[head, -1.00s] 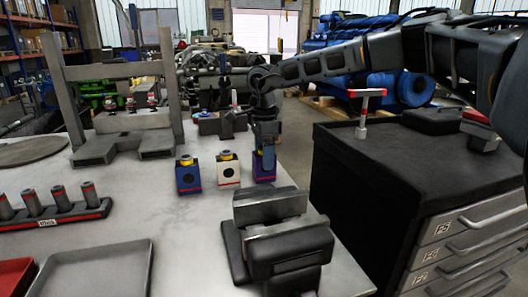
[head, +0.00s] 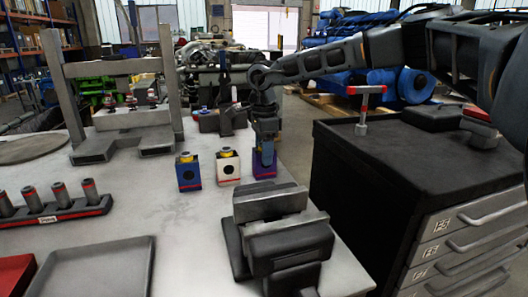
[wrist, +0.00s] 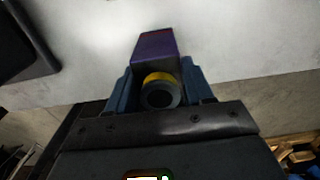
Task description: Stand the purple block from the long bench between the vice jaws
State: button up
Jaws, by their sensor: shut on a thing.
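The purple block (head: 263,171) stands at the right end of a short row on the long bench, near the bench's right edge. My gripper (head: 265,153) points down at it from above, its fingers on either side. In the wrist view the purple block (wrist: 158,47) with its yellow-ringed top fitting sits between my fingers (wrist: 159,88), and they are shut on it. I cannot tell whether the block's base still touches the bench. The vice (head: 275,240) stands nearer on the bench, its jaws a little apart with nothing seen between them.
A blue block (head: 188,176) and a white block (head: 228,168) stand left of the purple one. A grey press frame (head: 118,90) stands behind. A tray (head: 92,275) and a rack of cylinders (head: 50,210) are at left. A black drawer cabinet (head: 400,170) stands right, across a gap.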

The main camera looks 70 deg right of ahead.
jog(key=shift+r+p, duration=1.45)
jog(key=shift+r, duration=1.05)
